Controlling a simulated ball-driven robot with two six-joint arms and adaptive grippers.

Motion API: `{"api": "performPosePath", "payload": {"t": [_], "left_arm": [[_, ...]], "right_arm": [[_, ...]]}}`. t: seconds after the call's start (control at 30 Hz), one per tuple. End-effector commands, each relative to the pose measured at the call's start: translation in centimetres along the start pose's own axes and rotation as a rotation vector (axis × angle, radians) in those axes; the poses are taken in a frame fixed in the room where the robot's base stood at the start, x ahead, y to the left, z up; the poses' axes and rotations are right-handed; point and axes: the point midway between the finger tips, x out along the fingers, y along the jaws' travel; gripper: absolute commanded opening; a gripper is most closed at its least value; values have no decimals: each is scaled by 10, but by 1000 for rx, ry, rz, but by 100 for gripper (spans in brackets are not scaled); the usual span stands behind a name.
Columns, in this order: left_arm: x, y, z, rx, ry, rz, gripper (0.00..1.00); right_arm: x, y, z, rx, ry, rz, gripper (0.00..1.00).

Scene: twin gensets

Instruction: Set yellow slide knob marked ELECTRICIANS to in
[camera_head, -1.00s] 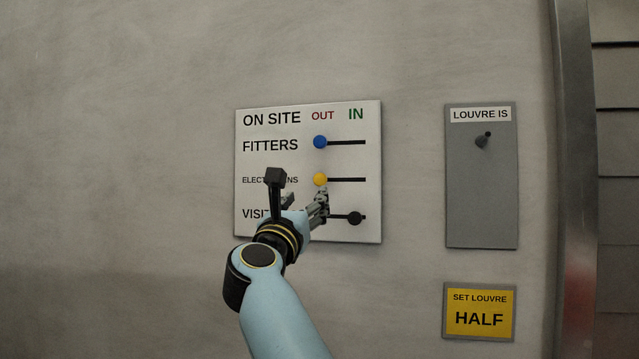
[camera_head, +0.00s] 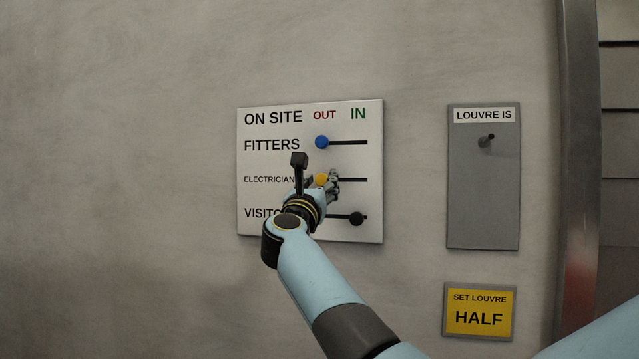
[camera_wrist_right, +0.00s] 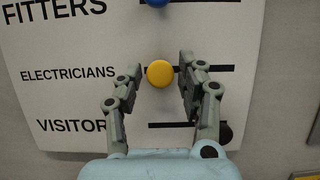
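The white ON SITE panel (camera_head: 262,160) hangs on the wall with three slide rows under OUT and IN. The yellow knob (camera_head: 321,180) of the ELECTRICIANS row sits at the left, OUT end of its black slot (camera_head: 356,180). My right gripper (camera_head: 331,180) is at the knob and partly covers it. In the right wrist view the yellow knob (camera_wrist_right: 160,74) lies between the two open fingers (camera_wrist_right: 160,76), with a gap on each side. My left gripper is not in view.
The blue FITTERS knob (camera_head: 321,142) is just above, at OUT. The black VISITORS knob (camera_head: 357,219) is below, at the right. A grey LOUVRE IS panel (camera_head: 483,210) and a yellow SET LOUVRE HALF sign (camera_head: 479,311) are to the right.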

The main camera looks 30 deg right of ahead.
Motion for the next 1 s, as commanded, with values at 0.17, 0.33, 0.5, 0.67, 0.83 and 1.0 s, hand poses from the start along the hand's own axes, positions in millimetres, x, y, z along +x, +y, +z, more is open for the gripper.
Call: {"api": "performPosePath", "payload": {"t": [0.17, 0.33, 0.5, 0.67, 0.83, 1.0], "left_arm": [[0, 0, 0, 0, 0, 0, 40], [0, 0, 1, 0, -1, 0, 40], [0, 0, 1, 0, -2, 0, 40], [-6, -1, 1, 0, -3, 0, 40], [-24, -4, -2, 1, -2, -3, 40], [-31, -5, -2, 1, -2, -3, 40]], "right_arm": [[0, 0, 0, 0, 0, 0, 14], [0, 0, 0, 0, 0, 0, 0], [0, 0, 0, 0, 0, 0, 0], [1, -12, 1, -3, -1, -2, 0], [2, -50, 3, -5, -2, -3, 0], [1, -76, 2, -3, -1, -3, 0]]}}
